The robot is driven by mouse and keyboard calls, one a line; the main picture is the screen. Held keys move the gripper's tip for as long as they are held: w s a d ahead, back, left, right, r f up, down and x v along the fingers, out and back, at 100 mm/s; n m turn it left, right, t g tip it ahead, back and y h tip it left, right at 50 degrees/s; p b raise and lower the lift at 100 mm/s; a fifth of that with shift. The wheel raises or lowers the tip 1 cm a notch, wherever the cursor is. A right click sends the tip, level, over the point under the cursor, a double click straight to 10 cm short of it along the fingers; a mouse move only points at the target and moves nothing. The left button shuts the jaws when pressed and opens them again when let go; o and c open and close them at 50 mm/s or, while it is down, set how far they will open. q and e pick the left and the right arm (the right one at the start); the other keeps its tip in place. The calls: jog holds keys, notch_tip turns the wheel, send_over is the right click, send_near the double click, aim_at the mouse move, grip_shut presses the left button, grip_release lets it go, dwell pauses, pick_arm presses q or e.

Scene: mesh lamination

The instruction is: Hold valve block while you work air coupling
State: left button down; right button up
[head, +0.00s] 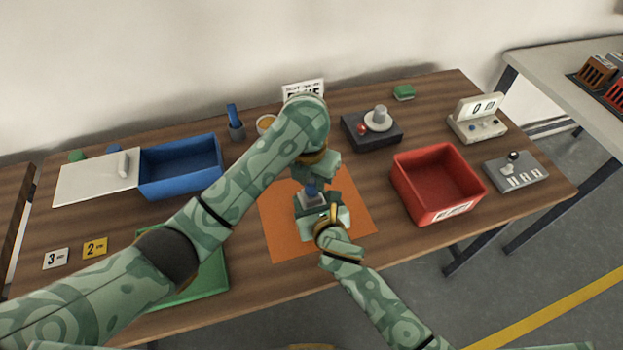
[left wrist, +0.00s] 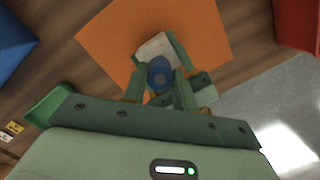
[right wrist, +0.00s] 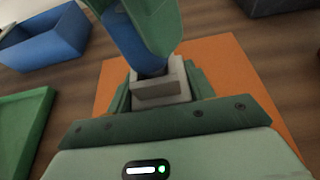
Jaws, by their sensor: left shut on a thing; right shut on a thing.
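The pale grey valve block (head: 309,201) sits on the orange mat (head: 279,231); it also shows in the left wrist view (left wrist: 155,47) and the right wrist view (right wrist: 160,92). My right gripper (head: 323,213) is shut on the valve block, with a finger on each side in the right wrist view. The blue air coupling (left wrist: 160,73) stands at the top of the block. My left gripper (head: 313,186) is above the block and shut on the coupling, one finger on each side. Whether the coupling is seated in the block is hidden.
A blue bin (head: 180,168) stands left and a red bin (head: 438,184) right. A green tray (head: 205,270) lies front left, partly behind my left arm. A dark box with a knob (head: 372,131) stands behind the mat. Bare wood shows between the mat and red bin.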

aim_at(311, 182)
pick_arm(q)
jog(key=shift+r, duration=3.4)
pick_arm(e)
jog(key=o, duration=1.5)
jog(key=shift+c, duration=0.2)
jog(key=shift+s, duration=0.1)
